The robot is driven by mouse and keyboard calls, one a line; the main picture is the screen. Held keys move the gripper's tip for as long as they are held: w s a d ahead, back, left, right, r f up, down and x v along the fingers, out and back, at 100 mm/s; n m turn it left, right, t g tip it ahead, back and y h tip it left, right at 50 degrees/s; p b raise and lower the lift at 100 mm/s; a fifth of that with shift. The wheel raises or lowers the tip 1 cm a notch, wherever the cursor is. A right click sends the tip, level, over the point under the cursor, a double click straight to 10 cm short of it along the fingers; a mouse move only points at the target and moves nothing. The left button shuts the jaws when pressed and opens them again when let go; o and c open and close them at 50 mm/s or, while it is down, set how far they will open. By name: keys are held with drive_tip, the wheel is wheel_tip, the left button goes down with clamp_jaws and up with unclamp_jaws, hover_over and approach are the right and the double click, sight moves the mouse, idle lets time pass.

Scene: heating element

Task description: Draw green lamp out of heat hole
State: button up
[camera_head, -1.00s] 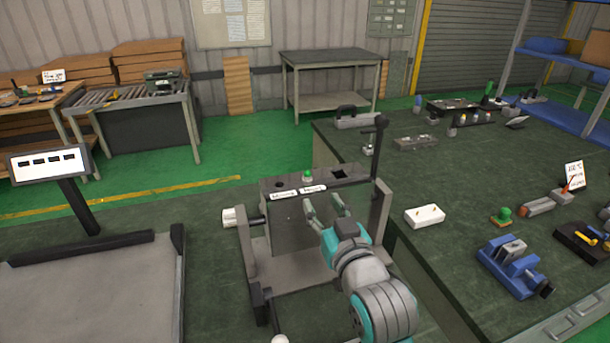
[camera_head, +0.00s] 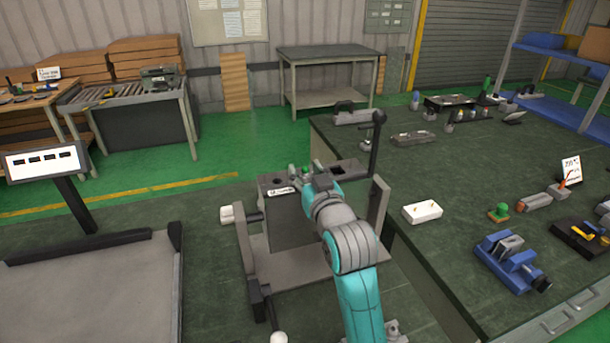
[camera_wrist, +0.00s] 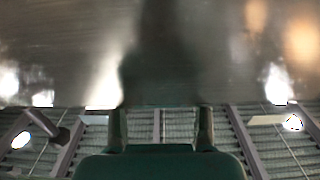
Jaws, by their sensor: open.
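The green lamp (camera_head: 306,169) shows as a small green tip at the top of the grey heating stand (camera_head: 290,222). The wrist of my arm hides most of the lamp and its hole. My gripper (camera_head: 300,174) is open at the top plate, with its fingers close beside the lamp. I cannot tell whether they touch it. A dark round hole (camera_head: 277,181) lies left of the lamp, and a dark square opening (camera_head: 340,166) lies to its right. The wrist view is blurred, with a metal surface above and two finger-like posts low in the middle; the lamp is not clear there.
A dark upright post (camera_head: 375,145) with a knob stands right of the stand's top. The green workbench (camera_head: 440,255) on the right holds a white block (camera_head: 422,212), a green-topped piece (camera_head: 499,212) and a blue vise (camera_head: 508,262). A display panel (camera_head: 46,162) stands at left.

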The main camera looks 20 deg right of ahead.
drive_tip(key=shift+w, duration=0.3)
drive_tip(key=c, duration=0.9)
